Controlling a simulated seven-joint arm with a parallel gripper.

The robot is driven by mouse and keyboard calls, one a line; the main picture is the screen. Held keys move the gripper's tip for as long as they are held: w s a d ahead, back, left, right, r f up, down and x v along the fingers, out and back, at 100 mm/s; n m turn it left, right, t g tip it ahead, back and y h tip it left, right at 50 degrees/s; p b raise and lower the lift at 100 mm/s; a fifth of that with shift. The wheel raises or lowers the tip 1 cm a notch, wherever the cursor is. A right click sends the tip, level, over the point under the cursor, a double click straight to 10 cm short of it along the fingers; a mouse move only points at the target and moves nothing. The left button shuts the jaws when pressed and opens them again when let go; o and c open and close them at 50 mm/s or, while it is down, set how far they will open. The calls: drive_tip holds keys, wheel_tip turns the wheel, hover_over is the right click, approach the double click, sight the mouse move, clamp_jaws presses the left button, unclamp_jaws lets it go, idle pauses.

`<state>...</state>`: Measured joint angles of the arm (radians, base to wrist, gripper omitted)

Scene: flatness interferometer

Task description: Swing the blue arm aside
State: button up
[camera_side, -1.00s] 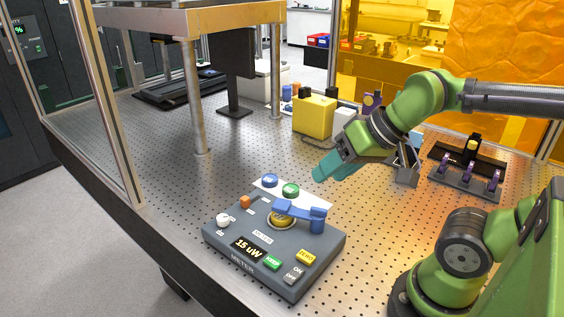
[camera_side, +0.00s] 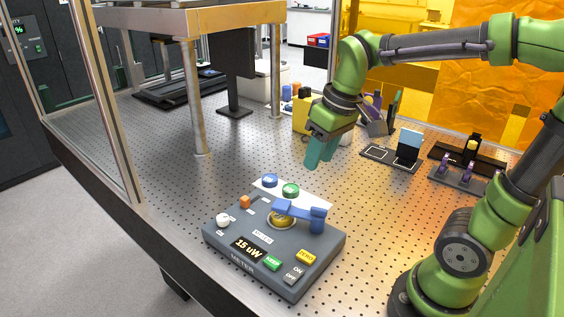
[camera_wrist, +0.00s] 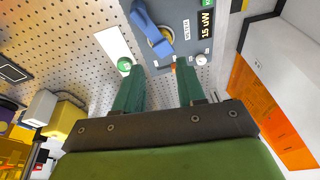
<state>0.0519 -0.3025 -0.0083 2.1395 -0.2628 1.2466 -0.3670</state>
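The blue arm (camera_side: 297,211) is a bar on a blue post at the right of the grey meter box (camera_side: 240,259). It reaches left over a round brass part (camera_side: 281,220), covering some of it. In the wrist view the blue arm (camera_wrist: 146,24) lies beyond my fingertips, near the top. My gripper (camera_side: 318,163) has teal fingers that point down, above and behind the meter box, apart from the blue arm. In the wrist view the fingers of my gripper (camera_wrist: 154,75) are spread with nothing between them.
A green knob (camera_side: 290,190) and a blue knob (camera_side: 270,181) stand at the meter's back edge. A yellow box (camera_side: 303,112) stands behind my gripper. The perforated table left of the meter is clear.

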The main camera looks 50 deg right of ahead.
sight(318, 209)
drive_tip(key=f+n+g, duration=0.1)
drive_tip(key=f, duration=0.4)
drive_tip(key=d+f+n+g, duration=0.1)
drive_tip(key=f+n, duration=0.1)
drive_tip(key=f, duration=0.3)
drive_tip(key=d+f+n+g, duration=0.1)
drive_tip(key=f, duration=0.3)
drive_tip(key=shift+w+f+n+h, duration=0.3)
drive_tip(key=shift+w+f+h, duration=0.05)
drive_tip(key=shift+f+h, duration=0.05)
clamp_jaws()
